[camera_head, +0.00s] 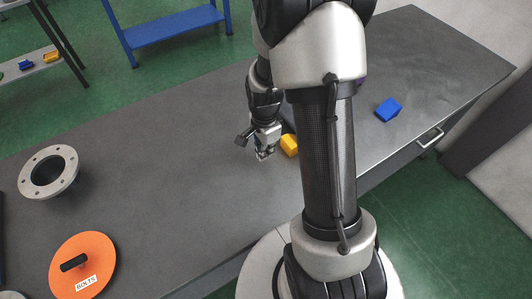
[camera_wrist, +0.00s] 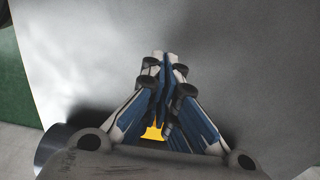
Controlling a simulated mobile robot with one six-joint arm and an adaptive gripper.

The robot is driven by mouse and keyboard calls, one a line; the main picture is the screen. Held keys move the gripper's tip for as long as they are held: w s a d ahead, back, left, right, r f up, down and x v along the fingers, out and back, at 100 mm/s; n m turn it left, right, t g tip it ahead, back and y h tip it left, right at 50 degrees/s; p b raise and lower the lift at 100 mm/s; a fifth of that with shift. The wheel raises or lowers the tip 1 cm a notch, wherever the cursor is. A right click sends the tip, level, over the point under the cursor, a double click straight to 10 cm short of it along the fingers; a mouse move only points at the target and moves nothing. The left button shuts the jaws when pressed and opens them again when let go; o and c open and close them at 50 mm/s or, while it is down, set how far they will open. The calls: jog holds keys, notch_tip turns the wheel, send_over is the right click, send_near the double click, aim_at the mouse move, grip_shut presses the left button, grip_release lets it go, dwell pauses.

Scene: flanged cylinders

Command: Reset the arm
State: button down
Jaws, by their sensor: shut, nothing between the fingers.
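My gripper (camera_head: 264,153) hangs above the grey table, with its fingers together and nothing between them. In the wrist view the closed fingers (camera_wrist: 165,58) point at bare grey surface. A yellow block (camera_head: 289,145) lies on the table just right of my gripper in the head view, partly hidden by my arm. A patch of yellow (camera_wrist: 153,132) shows behind the finger links in the wrist view. My own arm stands across the middle of the head view and hides part of the table.
The grey table (camera_head: 180,150) holds a flanged cylinder (camera_head: 68,180) at the left, an orange disc (camera_head: 100,258) labelled BOLTS with a black handle, and a blue block (camera_head: 388,109) at the right. Blue shelving (camera_head: 175,27) stands behind. The table between cylinder and gripper is clear.

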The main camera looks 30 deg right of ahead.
jog(key=s+a+r+n+t+p, duration=0.1)
jog(key=r+n, duration=0.1)
jog(key=r, duration=0.5)
jog(key=s+a+r+n, duration=0.1)
jog(key=a+r+n, duration=0.15)
jog(key=r, duration=0.45)
jog(key=s+a+r+n+t+p, duration=0.1)
jog(key=s+r+n, duration=0.15)
jog(key=r, duration=0.45)
jog(key=s+a+r+n+t, duration=0.2)
jog(key=s+a+r+n, duration=0.3)
jog(key=s+r+n, duration=0.3)
jog(key=s+n, duration=0.3)
jog(key=shift+a+t, duration=0.15)
jog(key=shift+t, duration=0.15)
